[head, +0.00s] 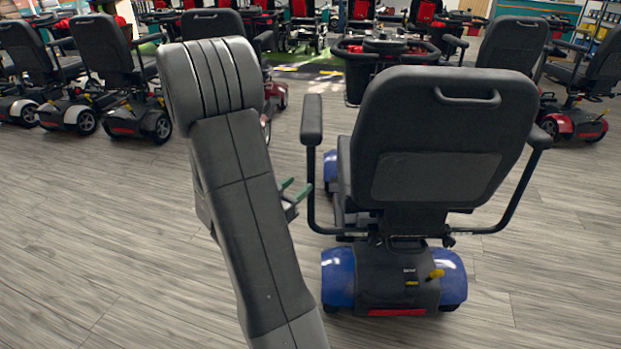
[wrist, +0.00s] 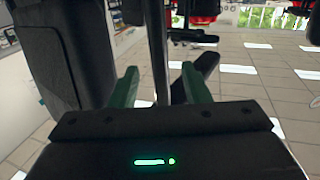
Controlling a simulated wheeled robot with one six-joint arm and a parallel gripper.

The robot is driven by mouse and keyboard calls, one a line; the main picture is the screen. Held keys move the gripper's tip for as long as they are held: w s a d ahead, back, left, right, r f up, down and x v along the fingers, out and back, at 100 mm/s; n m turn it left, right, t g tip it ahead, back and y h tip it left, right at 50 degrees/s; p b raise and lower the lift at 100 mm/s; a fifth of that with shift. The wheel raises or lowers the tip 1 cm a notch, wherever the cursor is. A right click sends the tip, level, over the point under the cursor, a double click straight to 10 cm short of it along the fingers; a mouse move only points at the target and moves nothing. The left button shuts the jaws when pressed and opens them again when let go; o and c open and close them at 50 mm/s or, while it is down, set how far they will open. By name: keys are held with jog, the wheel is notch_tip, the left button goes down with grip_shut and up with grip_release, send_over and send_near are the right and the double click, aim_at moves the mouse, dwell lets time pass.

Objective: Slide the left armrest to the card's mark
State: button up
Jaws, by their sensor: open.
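The scooter seat (head: 440,130) stands with its black back facing me. Its left armrest has a dark pad (head: 311,119) on a thin bent post (head: 311,185). My gripper (head: 298,188) is open beside the post, below the pad, its green fingertips reaching towards the post from the left. In the wrist view, which looks upside down, the post (wrist: 157,40) runs between the two green fingers (wrist: 160,68). I cannot tell if it is fully within them. A dark shape behind the right finger (wrist: 207,70) may be the pad. No card or mark can be made out.
The blue scooter base (head: 395,275) sits under the seat, with a right armrest (head: 540,138) on the far side. The handlebar basket (head: 360,75) is ahead. Other scooters (head: 105,60) line the back left and right. Wood floor (head: 80,220) at left is clear.

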aim_at(308, 177)
jog(key=b+x, duration=0.1)
jog(key=x, duration=0.6)
jog(key=shift+d, duration=0.1)
grip_shut()
